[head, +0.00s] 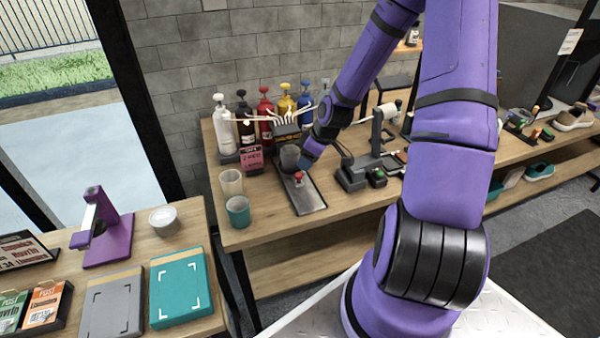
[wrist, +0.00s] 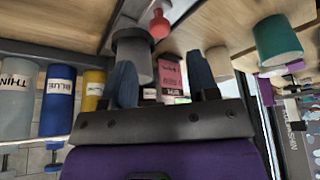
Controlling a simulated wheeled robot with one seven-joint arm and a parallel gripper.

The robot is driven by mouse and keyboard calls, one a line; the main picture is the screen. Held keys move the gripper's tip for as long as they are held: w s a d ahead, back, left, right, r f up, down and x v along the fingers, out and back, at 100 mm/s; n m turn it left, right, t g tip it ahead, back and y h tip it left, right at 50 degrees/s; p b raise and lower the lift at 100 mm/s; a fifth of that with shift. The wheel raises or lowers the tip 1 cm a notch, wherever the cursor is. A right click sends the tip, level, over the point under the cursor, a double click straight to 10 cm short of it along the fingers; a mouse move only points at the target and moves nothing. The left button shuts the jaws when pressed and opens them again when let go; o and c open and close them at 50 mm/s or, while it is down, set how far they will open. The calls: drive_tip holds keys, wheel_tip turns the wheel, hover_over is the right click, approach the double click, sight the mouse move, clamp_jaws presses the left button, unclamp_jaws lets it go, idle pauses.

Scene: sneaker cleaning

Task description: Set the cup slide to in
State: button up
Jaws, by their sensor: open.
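The cup slide (head: 309,201) is a dark metal track on the middle bench, running from the bottles toward the front edge. A grey cup (head: 289,157) stands at its back part, and a red knob (head: 298,176) is in front of the cup. My gripper (head: 306,157) is low over the bench, just right of the grey cup. In the wrist view my gripper (wrist: 160,65) is open, with nothing seen held between its fingers. There the grey cup (wrist: 131,50) is near the left finger and the red knob (wrist: 159,23) lies beyond the fingertips. Whether a finger touches the cup, I cannot tell.
A pale cup (head: 231,181) and a teal cup (head: 238,211) stand left of the slide. A pink sign (head: 251,159) and several bottles (head: 265,117) are behind. A dark stand (head: 358,174) with a post is close on the right.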

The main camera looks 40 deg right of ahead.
sight(300, 174)
drive_tip(key=x, duration=0.7)
drive_tip(key=shift+w+f, duration=0.1)
drive_tip(key=shift+f, duration=0.1)
drive_tip(key=shift+c, duration=0.2)
